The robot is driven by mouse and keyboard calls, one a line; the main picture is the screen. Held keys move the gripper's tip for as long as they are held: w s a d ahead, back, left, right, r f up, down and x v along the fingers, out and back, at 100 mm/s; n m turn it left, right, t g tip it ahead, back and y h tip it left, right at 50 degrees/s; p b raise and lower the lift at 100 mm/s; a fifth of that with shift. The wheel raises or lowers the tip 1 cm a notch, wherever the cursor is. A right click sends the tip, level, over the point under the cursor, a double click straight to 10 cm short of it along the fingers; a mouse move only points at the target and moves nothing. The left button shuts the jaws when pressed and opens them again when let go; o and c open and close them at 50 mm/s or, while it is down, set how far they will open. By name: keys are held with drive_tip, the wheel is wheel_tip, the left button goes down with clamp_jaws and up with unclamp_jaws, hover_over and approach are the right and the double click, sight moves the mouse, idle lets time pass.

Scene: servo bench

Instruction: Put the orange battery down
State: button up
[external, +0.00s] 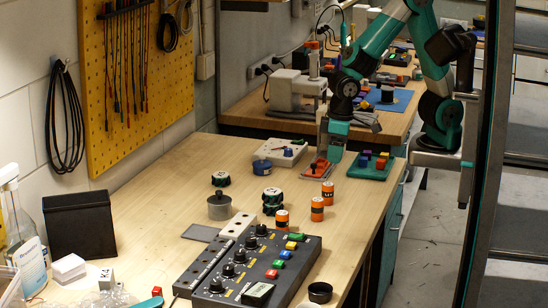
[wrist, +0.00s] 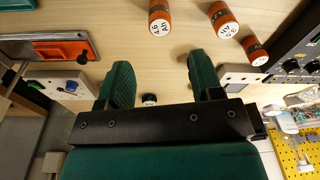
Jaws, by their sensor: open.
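Three orange batteries with dark bands stand upright on the bench: a front one (external: 282,220), a middle one (external: 317,209) and a rear one (external: 328,192). In the wrist view three batteries show along the top: left (wrist: 160,24), middle (wrist: 223,20) and right (wrist: 255,48). I cannot tell which is the task's battery. My gripper (external: 328,152) is over the rear of the bench, behind the batteries. In the wrist view its green fingers (wrist: 160,78) are spread with no battery between them.
An orange tray (external: 318,169) and a green block board (external: 371,166) lie near my gripper. Green-black round parts (external: 272,200), a grey weight (external: 219,206) and a control box (external: 262,268) stand further forward. Bare wood lies at the bench's left middle (external: 165,190).

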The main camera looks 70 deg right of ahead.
drive_tip(key=s+d+r+n+g+y, duration=0.1)
drive_tip(key=s+d+r+n+y, duration=0.2)
drive_tip(key=s+r, duration=0.6)
drive_tip(key=shift+d+r+n+y, duration=0.4)
drive_tip(key=shift+d+r+n, duration=0.25)
drive_tip(key=shift+d, duration=0.35)
drive_tip(key=shift+o, duration=0.4)
